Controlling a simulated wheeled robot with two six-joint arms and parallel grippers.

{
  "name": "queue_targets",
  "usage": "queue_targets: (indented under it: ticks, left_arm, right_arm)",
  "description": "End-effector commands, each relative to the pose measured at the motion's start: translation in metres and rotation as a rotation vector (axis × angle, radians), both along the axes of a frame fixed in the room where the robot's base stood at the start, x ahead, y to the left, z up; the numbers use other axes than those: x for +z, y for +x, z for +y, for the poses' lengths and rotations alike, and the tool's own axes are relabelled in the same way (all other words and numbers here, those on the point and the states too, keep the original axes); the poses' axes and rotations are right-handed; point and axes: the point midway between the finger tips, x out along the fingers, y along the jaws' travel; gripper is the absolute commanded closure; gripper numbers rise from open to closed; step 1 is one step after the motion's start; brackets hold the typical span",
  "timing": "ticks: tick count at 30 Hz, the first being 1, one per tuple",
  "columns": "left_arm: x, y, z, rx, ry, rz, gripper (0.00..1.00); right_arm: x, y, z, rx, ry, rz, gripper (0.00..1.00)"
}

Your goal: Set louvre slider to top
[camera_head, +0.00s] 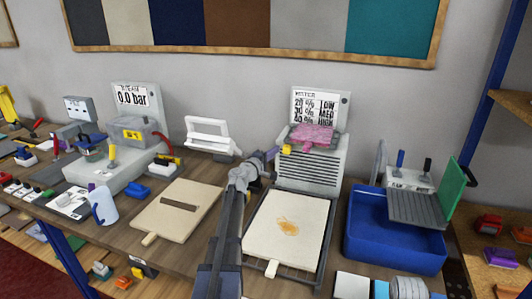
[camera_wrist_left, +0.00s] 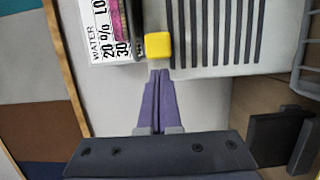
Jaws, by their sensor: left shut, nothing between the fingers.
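The yellow slider knob (camera_head: 286,149) sits at the left edge of the white louvred unit (camera_head: 340,166), level with the upper end of its dark slats. In the left wrist view the yellow knob (camera_wrist_left: 158,46) lies just beyond my fingertips, beside the slats' end nearest the water sign. My left gripper (camera_head: 273,153) is shut and empty, its purple fingers together and pointing at the knob. The fingers also show in the left wrist view (camera_wrist_left: 159,76). I cannot tell whether the tips touch the knob. My right gripper is not in view.
A pink cloth (camera_head: 312,136) lies on top of the unit, below the water sign (camera_head: 320,106). A framed pale board (camera_head: 285,230) lies in front. A blue basin (camera_head: 395,246) stands right, a white steam machine (camera_head: 110,165) left.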

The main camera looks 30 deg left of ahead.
Motion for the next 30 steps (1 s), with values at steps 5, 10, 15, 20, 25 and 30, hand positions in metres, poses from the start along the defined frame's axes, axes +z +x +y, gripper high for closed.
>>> queue_targets:
  ticks: [5,10,15,20,25,30]
  left_arm:
    - [0.0,0.001,-0.006,0.001,0.0,0.0,1.0]
    - [0.0,0.001,-0.006,0.002,0.0,0.0,1.0]
    - [0.0,0.002,-0.008,0.001,0.0,0.0,1.0]
    - [0.0,0.008,-0.04,-0.004,0.0,0.0,1.0]
    - [0.0,0.02,-0.088,-0.006,0.0,0.0,1.0]
    - [0.0,0.028,-0.119,-0.003,0.0,0.0,1.0]
  right_arm:
    - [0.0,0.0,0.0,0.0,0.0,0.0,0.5]
    - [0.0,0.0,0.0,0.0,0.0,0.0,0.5]
    - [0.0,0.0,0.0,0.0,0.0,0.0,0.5]
    - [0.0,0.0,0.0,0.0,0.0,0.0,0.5]
    - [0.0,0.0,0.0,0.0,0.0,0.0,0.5]
    - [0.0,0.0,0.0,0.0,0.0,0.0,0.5]
